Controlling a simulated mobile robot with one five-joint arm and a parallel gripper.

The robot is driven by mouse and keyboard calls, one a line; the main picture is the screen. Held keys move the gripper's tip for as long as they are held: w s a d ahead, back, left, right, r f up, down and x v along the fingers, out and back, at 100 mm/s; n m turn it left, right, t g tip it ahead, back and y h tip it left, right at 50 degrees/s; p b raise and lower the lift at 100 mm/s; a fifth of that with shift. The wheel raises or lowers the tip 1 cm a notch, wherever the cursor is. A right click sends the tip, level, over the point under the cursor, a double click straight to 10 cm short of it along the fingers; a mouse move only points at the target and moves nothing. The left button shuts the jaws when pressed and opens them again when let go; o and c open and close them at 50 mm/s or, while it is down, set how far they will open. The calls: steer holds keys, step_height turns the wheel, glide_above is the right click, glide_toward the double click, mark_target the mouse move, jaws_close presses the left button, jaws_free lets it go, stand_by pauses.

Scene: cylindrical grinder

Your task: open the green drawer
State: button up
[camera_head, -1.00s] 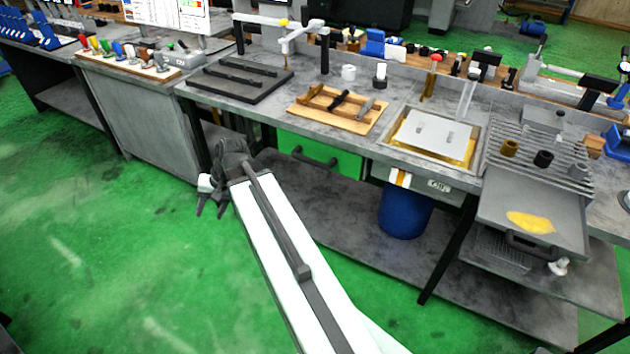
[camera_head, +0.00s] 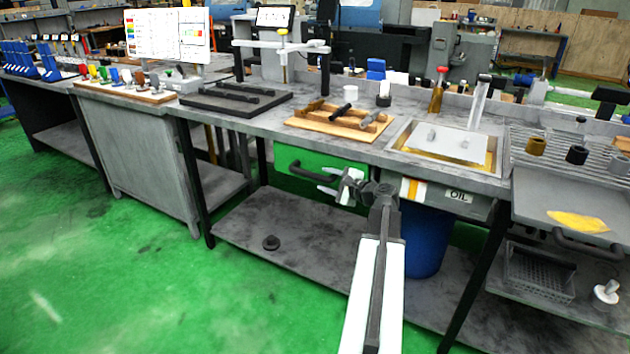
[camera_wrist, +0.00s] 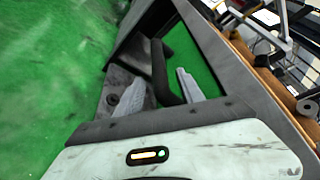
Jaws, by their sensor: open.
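The green drawer (camera_head: 335,165) hangs under the grey bench top, and its front looks flush with the bench. Its dark bar handle (camera_head: 308,172) is on the front, partly behind my gripper. My gripper (camera_head: 326,182) is open at the drawer front, near the right part of the handle. In the wrist view the green drawer front (camera_wrist: 205,62) fills the upper middle. The dark handle (camera_wrist: 160,72) reaches between the two pale fingers of my gripper (camera_wrist: 160,92). I cannot tell whether the fingers touch it.
A wooden tray (camera_head: 325,122) with dark tools stands on the bench above the drawer. An oil tray (camera_head: 478,160) is to its right, with a blue bin (camera_head: 425,245) below. A lower shelf (camera_head: 290,225) holds a small dark round part. Green floor lies free in front.

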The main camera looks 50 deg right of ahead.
mark_target(315, 177)
steer(key=b+x, duration=0.1)
steer(key=x, duration=0.5)
steer(key=shift+w+f, duration=0.15)
steer(key=shift+w, duration=0.05)
jaws_close()
stand_by(1.0)
